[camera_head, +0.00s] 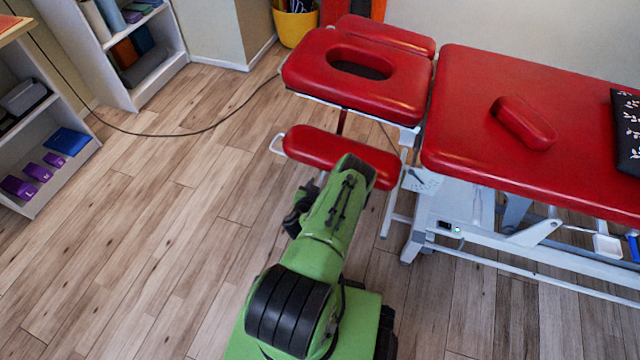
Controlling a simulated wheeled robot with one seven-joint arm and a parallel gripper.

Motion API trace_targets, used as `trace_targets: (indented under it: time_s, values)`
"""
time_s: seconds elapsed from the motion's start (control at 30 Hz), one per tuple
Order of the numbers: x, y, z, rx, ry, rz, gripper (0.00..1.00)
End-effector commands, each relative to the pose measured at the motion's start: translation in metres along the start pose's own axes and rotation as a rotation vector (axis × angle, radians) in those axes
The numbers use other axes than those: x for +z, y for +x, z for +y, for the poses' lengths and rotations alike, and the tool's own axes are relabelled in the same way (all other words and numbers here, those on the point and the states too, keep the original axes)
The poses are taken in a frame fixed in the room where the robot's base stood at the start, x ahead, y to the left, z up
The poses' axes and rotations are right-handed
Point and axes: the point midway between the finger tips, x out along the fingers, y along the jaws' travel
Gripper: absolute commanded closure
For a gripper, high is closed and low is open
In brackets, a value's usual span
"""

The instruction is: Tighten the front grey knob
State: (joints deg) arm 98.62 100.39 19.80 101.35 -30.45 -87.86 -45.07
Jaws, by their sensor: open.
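The red treatment table (470,100) stands at the right, with a separate headrest (310,75) that has an oval face hole. A red armrest pad (320,148) hangs below the headrest. A pale bracket (428,186) with a small dark handle or knob (415,176) shows under the table's near left corner. I cannot make out clearly which part is the front grey knob; my green arm may hide it. The dark end of my arm, seemingly my gripper (296,214), is partly hidden beside the green link, left of the bracket. It is open, and I see nothing held.
A red cushion (523,122) and a black patterned item (627,130) lie on the table. The white table frame (480,238) spans the lower right. A cable (190,133) crosses the floor. Shelves (45,150) stand at left, a yellow bucket (295,27) behind.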

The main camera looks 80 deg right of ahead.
Motion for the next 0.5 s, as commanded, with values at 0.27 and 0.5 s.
trace_targets:
  time_s: [0.27, 0.5]
  values:
    - [-0.0005, 0.0, 0.0, 0.0, 0.0, 0.0, 0.84]
    - [-0.0006, 0.0, 0.0, -0.001, 0.0, 0.0, 1.0]
